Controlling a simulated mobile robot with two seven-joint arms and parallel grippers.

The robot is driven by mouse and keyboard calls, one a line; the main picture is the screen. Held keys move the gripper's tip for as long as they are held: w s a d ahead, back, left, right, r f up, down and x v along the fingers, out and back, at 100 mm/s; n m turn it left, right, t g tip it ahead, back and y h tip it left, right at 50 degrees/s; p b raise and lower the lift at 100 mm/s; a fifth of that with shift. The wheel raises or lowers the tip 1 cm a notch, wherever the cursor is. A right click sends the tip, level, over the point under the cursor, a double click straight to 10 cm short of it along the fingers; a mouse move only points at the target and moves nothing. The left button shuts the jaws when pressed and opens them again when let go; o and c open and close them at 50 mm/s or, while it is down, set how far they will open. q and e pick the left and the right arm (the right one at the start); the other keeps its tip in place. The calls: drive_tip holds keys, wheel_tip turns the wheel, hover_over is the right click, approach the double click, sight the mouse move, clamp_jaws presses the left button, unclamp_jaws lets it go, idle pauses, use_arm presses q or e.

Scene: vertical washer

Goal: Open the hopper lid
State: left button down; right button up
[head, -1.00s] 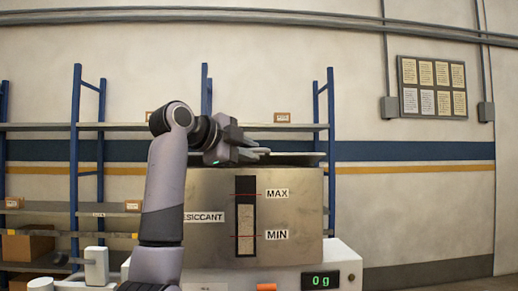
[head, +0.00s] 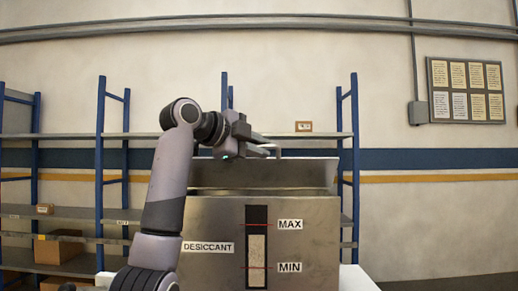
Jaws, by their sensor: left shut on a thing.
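The metal hopper (head: 205,267) stands in the middle of the head view, with a DESICCANT label and a sight window between MAX and MIN marks. Its lid (head: 310,172) is tilted up, with its flat face showing above the hopper's top edge. My left gripper (head: 268,149) is at the lid's upper edge, shut on what looks like the lid's handle (head: 277,148). The gripper and arm hide the left part of the lid. The inside of the hopper is hidden. My right gripper is not in view.
Blue-framed shelves (head: 101,170) with a few cardboard boxes (head: 58,248) stand behind and to the left. A notice board (head: 466,91) hangs on the wall at the right. The space right of the hopper looks clear.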

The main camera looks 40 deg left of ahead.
sight(258, 159)
use_arm(q)
drive_tip(key=shift+w+a+r+n+g, duration=0.4)
drive_tip(key=shift+w+a+r+g, duration=0.1)
drive_tip(key=shift+w+a+r, duration=0.6)
drive_tip(key=shift+w, duration=0.2)
drive_tip(key=c, duration=1.2)
unclamp_jaws()
drive_tip(key=shift+d, duration=0.1)
drive_tip(key=shift+f, duration=0.1)
drive_tip(key=shift+s, duration=0.5)
drive_tip(key=b+v, duration=0.1)
drive_tip(key=v, duration=0.5)
drive_tip(key=shift+s+r, duration=0.15)
drive_tip(key=shift+r, duration=0.4)
